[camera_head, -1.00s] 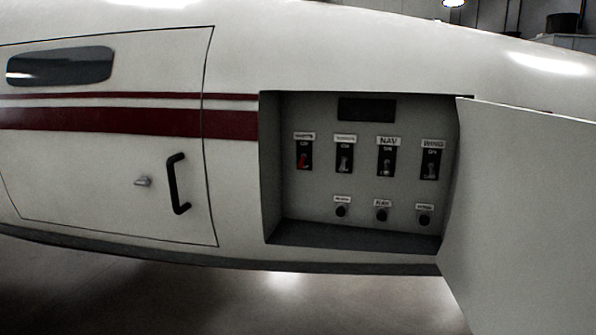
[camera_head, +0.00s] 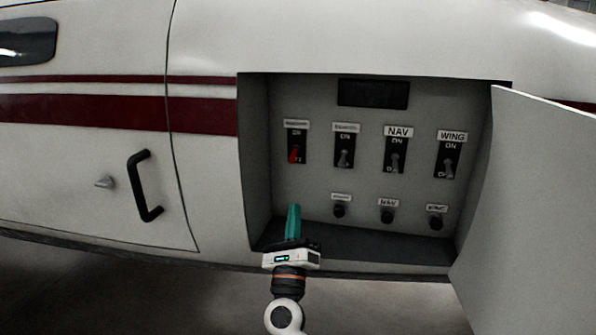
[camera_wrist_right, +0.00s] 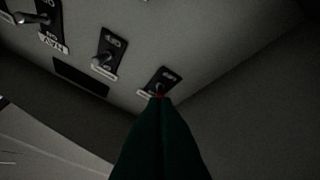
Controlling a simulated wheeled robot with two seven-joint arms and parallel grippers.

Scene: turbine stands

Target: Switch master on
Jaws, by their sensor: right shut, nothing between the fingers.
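The red-levered switch (camera_head: 294,154) is the leftmost in the panel's upper row, and its label is too blurred to read surely. Its lever points down, away from the ON end. My right gripper (camera_head: 294,207) has teal fingers, shut and empty, pointing up below this switch at the recess's lower left. In the right wrist view the shut fingers (camera_wrist_right: 162,103) point towards the red lever (camera_wrist_right: 159,94) and partly hide it; I cannot tell whether they touch. My left gripper is not in view.
Three grey-levered switches, including NAV (camera_head: 396,150) and WING (camera_head: 450,155), stand to the right, with levers down. Black knobs (camera_head: 387,215) sit below. The recess's side walls and the open panel door (camera_head: 530,200) bound the space. A black handle (camera_head: 143,187) is at left.

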